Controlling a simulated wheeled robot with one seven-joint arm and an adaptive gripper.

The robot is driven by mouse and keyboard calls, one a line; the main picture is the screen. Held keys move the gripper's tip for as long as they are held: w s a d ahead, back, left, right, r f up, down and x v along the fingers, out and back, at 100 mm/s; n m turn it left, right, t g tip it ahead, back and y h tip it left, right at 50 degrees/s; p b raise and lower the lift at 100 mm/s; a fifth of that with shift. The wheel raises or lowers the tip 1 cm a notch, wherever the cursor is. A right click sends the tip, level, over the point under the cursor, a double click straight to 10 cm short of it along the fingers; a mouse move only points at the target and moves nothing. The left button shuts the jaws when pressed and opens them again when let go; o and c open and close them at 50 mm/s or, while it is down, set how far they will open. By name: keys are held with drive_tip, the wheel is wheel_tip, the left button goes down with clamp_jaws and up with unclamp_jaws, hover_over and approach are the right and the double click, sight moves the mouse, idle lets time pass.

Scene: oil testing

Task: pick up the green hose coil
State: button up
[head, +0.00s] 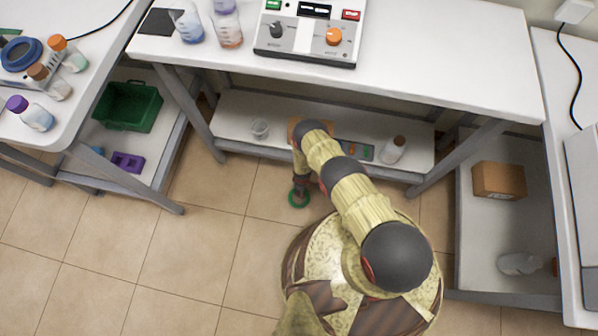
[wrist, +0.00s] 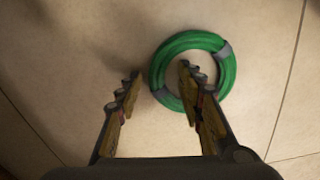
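The green hose coil (head: 299,198) lies flat on the tiled floor in front of the bench, partly covered by my gripper (head: 299,187) in the head view. In the wrist view the coil (wrist: 222,80) is a green ring with grey bands, right of centre. My gripper (wrist: 160,85) is open there. Its right finger is over the ring's open middle, and its left finger is outside the ring to the left. The left part of the ring shows between the fingers. I cannot tell how high the fingertips are above the floor.
A bench leg (head: 192,110) stands to the left. The floor (head: 130,245) at left is clear.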

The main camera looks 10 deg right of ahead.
clamp_jaws()
idle(0.6)
